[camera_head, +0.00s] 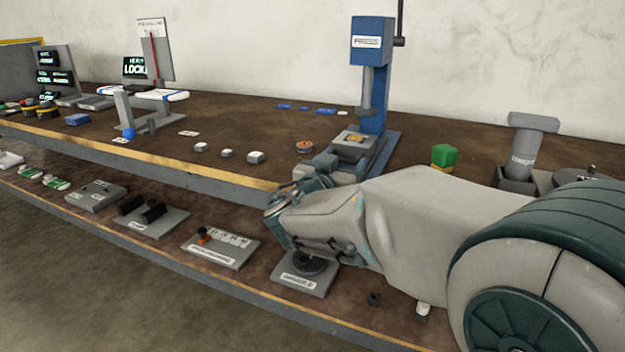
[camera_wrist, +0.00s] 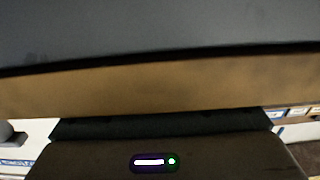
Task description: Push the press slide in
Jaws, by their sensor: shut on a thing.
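The blue press (camera_head: 370,42) stands on the upper bench, its grey ram above its base. The press slide (camera_head: 357,134) shows as a grey plate with a yellowish piece on it, sticking out of the base towards me. My gripper (camera_head: 316,178) is at the near, front end of the slide, by the bench edge. It is shut on what looks like the slide's front end; my wrist hides the exact contact.
A round orange-topped piece (camera_head: 304,147) lies left of the slide. My forearm passes over the lower shelf, above a labelled plate with a dark round part (camera_head: 307,270).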

